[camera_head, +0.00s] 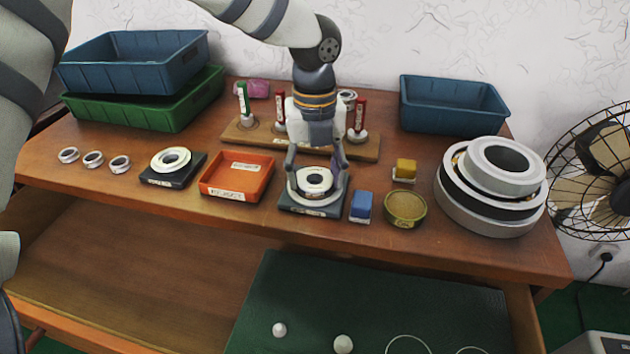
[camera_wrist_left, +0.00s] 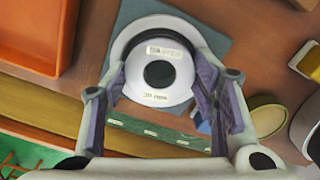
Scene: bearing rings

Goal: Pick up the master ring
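A white ring (camera_head: 314,179) with a dark centre hole sits on a dark square stand (camera_head: 312,209) near the table's front edge. It is probably the master ring; the small labels on it are too blurred to read surely. The ring also shows in the left wrist view (camera_wrist_left: 158,74), with a dark band around its far side. My left gripper (camera_head: 316,184) points down over it, fingers open on either side of the ring. In the left wrist view the fingers (camera_wrist_left: 160,82) stand close beside its rim; contact cannot be told. My right gripper is not seen.
A red-orange tray (camera_head: 237,192) stands left of the stand, a blue block (camera_head: 361,206) and round olive dish (camera_head: 405,206) right. Another ringed stand (camera_head: 171,166) is further left. A wooden rack (camera_head: 245,135) with upright tools is behind; large stacked rings (camera_head: 488,215) are right.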

